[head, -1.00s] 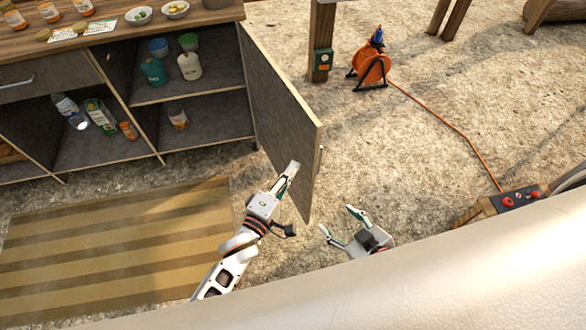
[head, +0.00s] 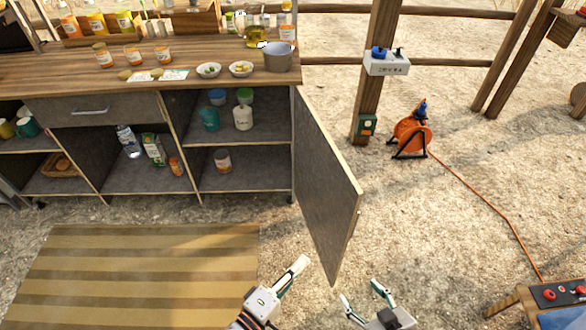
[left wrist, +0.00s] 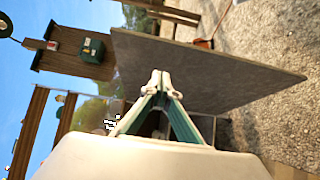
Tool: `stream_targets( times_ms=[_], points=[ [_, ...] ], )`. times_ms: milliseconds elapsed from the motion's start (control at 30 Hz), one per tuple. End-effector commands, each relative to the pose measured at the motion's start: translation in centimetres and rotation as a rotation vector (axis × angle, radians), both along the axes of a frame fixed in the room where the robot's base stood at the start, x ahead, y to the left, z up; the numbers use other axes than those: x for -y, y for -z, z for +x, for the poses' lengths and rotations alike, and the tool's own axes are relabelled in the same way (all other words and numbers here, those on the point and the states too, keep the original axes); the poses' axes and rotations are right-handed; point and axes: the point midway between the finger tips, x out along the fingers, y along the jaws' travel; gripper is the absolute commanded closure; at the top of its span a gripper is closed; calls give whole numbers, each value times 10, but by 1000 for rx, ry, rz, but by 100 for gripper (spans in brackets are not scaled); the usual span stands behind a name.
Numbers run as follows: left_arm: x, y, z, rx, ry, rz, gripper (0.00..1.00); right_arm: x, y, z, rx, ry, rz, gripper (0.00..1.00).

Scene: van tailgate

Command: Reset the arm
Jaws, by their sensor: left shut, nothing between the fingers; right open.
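My left gripper (head: 302,262) is shut and empty at the bottom of the head view, in front of the lower part of the open grey cabinet door (head: 328,190). In the left wrist view its closed fingertips (left wrist: 160,76) show against the door panel (left wrist: 205,75); I cannot tell whether they touch it. My right gripper (head: 362,299) is open and empty, right of the door's lower corner, with its two fingers spread. Most of both arms is out of the head view.
The cabinet's wooden counter (head: 190,72) holds jars, bowls and a pot (head: 278,58). A striped mat (head: 140,275) lies at the left. An orange cable reel (head: 411,137) stands by a wooden post (head: 376,75). A control box (head: 560,293) is at lower right.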

Motion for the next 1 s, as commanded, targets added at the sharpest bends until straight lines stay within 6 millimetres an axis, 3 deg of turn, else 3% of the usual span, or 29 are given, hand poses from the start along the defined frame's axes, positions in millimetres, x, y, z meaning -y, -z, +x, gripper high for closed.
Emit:
stream_targets(
  times_ms=[167,267,367,533,800,1000],
  points=[
    [-3,1,0,8,-9,20,100,0,0,0,-1,0,0,43],
    [-15,5,1,43,-44,108,100,0,0,0,0,0,0,43],
    [-40,12,1,103,-98,282,100,0,-1,0,0,0,0,43],
    [-99,29,-8,206,-147,695,100,-1,-2,1,3,0,1,43],
    [-196,50,-45,316,-24,1328,100,-1,-5,2,6,0,1,43],
    [-237,55,-67,365,107,1583,100,-1,-5,2,6,1,2,43]
  ],
)
